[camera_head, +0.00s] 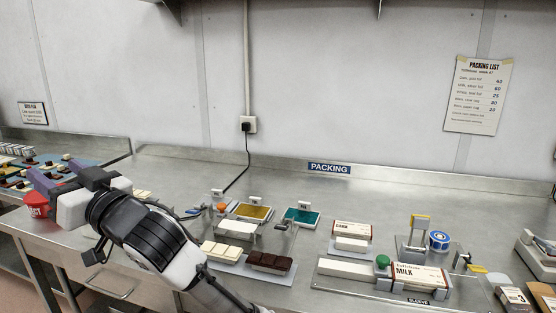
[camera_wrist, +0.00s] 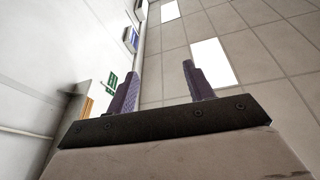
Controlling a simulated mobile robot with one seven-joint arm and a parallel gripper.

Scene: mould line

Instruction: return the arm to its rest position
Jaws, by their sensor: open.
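My gripper (camera_head: 62,175) is at the left of the head view, held above the left part of the steel bench (camera_head: 165,165). My arm reaches to it from the bottom middle of the picture. In the wrist view my gripper (camera_wrist: 157,88) shows two purple fingers standing well apart with nothing between them. The wrist camera looks up at the tiled ceiling (camera_wrist: 275,60) and its bright panels. No held object shows in either view.
A red container (camera_head: 36,205) stands just below my gripper. The bench's back middle is clear.

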